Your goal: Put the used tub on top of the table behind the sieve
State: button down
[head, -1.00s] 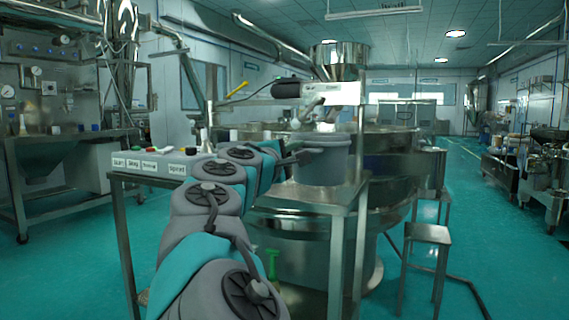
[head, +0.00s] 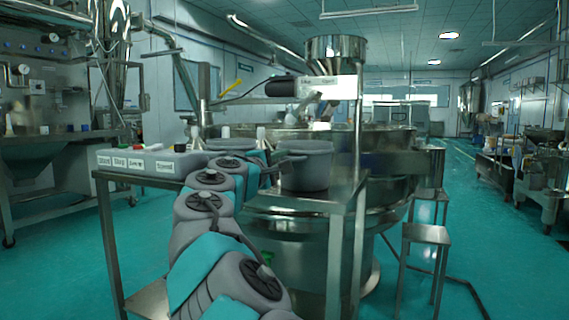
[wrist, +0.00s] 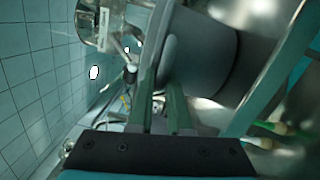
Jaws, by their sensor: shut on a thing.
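The grey tub (head: 306,168) is upright at the right part of the steel table (head: 318,205), in front of the sieve (head: 392,165). My gripper (head: 281,158) is at the tub's left side, shut on its rim. In the wrist view the tub's grey wall (wrist: 205,55) fills the upper middle, and the green fingers of my gripper (wrist: 160,95) reach up to its edge. I cannot tell whether the tub's base touches the table top. My arm hides part of the table's middle.
A control box (head: 150,163) with buttons stands at the table's left end. Another grey round rim (head: 230,144) shows partly behind my arm. A small steel stool (head: 426,235) stands at the right of the sieve. The teal floor further right is open.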

jog(key=c, duration=0.9)
grip_release()
jog(key=shift+o, duration=0.2)
jog(key=shift+r, duration=0.1)
jog(key=b+v, duration=0.1)
jog(key=v, duration=1.1)
